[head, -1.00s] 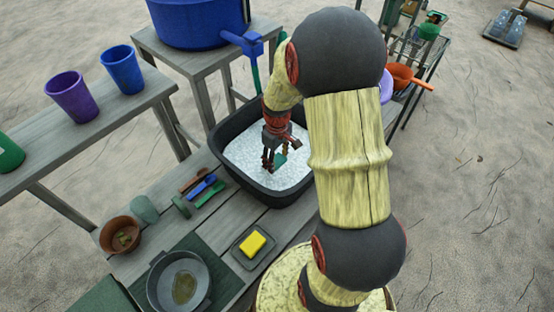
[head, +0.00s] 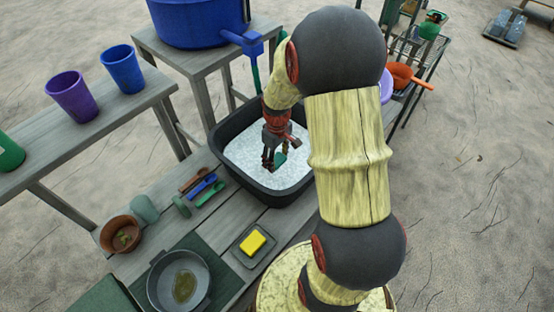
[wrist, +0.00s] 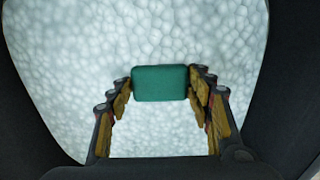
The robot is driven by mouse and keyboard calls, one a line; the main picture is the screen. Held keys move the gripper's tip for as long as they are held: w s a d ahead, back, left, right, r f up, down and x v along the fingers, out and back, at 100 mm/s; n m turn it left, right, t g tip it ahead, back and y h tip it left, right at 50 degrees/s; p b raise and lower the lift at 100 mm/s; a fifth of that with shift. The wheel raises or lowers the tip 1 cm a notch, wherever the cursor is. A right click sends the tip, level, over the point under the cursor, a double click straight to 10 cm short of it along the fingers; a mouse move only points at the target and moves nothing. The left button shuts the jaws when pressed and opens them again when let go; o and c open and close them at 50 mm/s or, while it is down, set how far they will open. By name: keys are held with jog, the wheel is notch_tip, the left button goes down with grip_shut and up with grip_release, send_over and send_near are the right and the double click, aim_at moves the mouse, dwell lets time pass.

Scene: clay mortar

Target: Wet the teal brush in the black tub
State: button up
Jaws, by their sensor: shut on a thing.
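The black tub (head: 268,196) stands on the wooden bench and holds a white, bubbly liquid like suds. My gripper (head: 274,166) points down inside the tub's rim, over the middle of the suds. It is shut on the teal brush (head: 281,159). In the wrist view the teal brush (wrist: 160,83) shows as a rounded block between the fingertips of my gripper (wrist: 160,95), with suds all around it. Whether its lower end is under the suds is hard to tell.
On the bench left of the tub lie several small coloured tools (head: 201,187). A yellow sponge (head: 252,243) sits on a small dish, near a grey pan (head: 178,281) and a brown pot (head: 121,234). A big blue basin (head: 197,22) stands behind the tub.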

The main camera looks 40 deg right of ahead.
notch_tip(320, 180, up, 16)
jog(key=p, duration=1.2)
jog(key=shift+r+p, duration=0.25)
jog(key=shift+p, duration=0.05)
